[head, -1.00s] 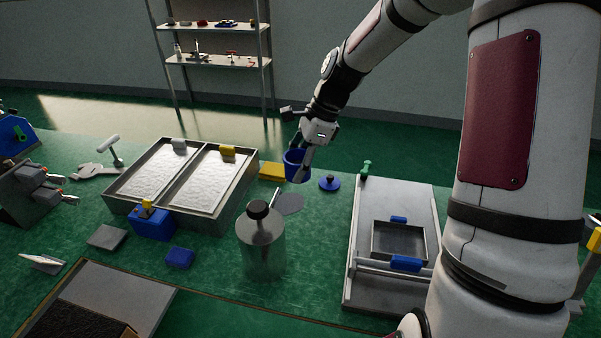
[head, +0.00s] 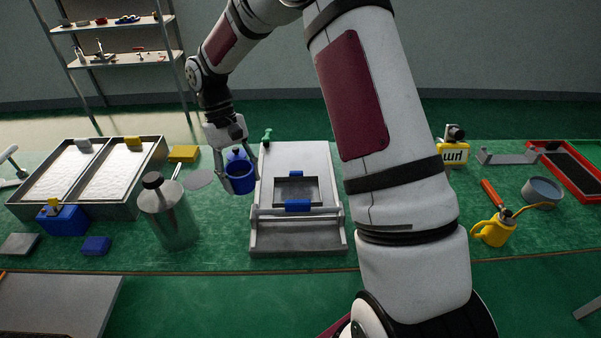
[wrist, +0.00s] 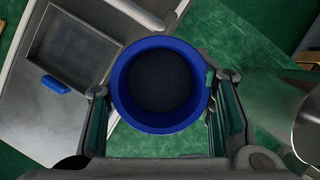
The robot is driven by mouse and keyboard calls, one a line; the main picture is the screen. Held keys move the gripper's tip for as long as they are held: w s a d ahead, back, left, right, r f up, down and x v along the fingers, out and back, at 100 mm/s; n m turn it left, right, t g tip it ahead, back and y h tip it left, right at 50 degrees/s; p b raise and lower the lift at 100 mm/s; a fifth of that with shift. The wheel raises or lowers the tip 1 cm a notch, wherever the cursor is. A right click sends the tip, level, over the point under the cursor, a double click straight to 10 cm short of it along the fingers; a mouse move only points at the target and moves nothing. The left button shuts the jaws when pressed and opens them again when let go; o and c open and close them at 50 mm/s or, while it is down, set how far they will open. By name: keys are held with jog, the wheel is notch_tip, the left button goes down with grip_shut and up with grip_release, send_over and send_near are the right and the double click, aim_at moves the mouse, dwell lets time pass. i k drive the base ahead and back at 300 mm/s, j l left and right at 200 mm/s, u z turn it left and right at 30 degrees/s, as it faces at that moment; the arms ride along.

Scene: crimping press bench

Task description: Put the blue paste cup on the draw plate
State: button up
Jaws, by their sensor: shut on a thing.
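The blue paste cup (head: 240,179) is upright between the two fingers of my gripper (head: 239,172), which is shut on it. In the wrist view the cup (wrist: 160,118) shows from above, with dark contents inside a blue rim. The grey flat unit (head: 295,160), which I take for the draw plate, is just right of the cup. It carries a square shallow tray (head: 314,190) with blue grips. In the wrist view this unit (wrist: 40,120) lies left of the cup. The exact gap between the cup and the bench or plate cannot be told.
A blue lid (head: 236,154) is behind the cup, and a green peg (head: 267,136) stands by the plate's back left corner. A metal canister (head: 166,215) is to the left, near a grey disc (head: 199,179). Twin white-filled trays (head: 152,165) stand farther left.

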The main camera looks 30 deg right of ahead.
aim_at(295, 159)
jog(key=i+j+z, duration=0.15)
jog(key=j+z, duration=0.25)
jog(key=i+j+z, duration=0.1)
jog(key=z, duration=0.35)
jog(key=i+j+z, duration=0.15)
jog(key=j, duration=0.85)
jog(key=j+z, duration=0.15)
jog(key=j, duration=0.8)
jog(key=i, duration=0.05)
